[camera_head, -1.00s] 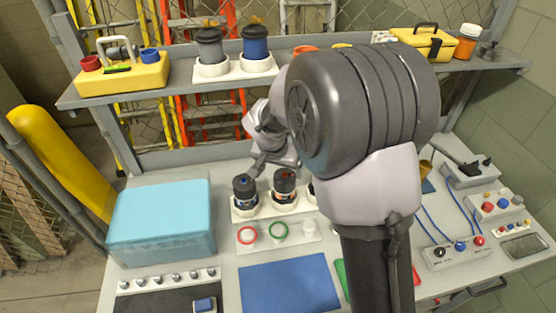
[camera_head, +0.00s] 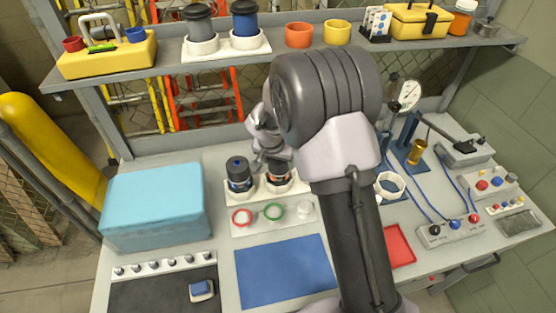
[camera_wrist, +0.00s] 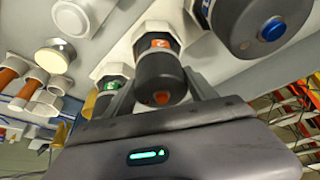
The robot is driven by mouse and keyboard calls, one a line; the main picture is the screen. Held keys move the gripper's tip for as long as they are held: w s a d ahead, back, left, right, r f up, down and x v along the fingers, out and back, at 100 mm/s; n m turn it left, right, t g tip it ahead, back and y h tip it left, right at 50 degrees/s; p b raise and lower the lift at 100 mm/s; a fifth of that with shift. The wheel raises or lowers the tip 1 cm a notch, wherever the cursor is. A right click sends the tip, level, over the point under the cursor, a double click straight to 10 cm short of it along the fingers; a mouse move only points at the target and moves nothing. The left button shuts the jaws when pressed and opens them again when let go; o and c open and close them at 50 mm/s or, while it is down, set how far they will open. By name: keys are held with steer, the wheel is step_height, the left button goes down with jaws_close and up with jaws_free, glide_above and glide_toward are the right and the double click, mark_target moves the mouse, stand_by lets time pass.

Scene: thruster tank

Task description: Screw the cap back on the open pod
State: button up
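A dark-capped pod with a blue label (camera_head: 238,175) stands upright in the white rack (camera_head: 262,192). Beside it stands a dark-capped pod with an orange-red label (camera_head: 279,181), also in the wrist view (camera_wrist: 158,72). My gripper (camera_head: 272,160) is over this second pod. In the wrist view its fingers (camera_wrist: 160,97) stand apart on either side of the dark cap; I cannot tell whether they touch it. A green-labelled pod (camera_wrist: 110,84) stands just left in the wrist view, hidden behind my arm in the head view. I cannot tell which pod is open.
A tray in front of the rack holds a red ring (camera_head: 241,217), a green ring (camera_head: 274,211) and a white piece (camera_head: 304,211). A blue mat (camera_head: 286,272) is clear. A light-blue box (camera_head: 153,205) stands left. A gauge (camera_head: 409,94) stands right.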

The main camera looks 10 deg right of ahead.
steer(key=c, duration=0.3)
steer(key=o, duration=0.5)
steer(key=c, duration=0.4)
steer(key=shift+f+b, duration=0.15)
steer(key=shift+b, duration=0.4)
steer(key=shift+m+g+h+b, duration=0.3)
steer(key=shift+m+b, duration=0.8)
steer(key=shift+b, duration=0.35)
steer(key=shift+m+b, duration=0.3)
steer(key=shift+b, duration=0.1)
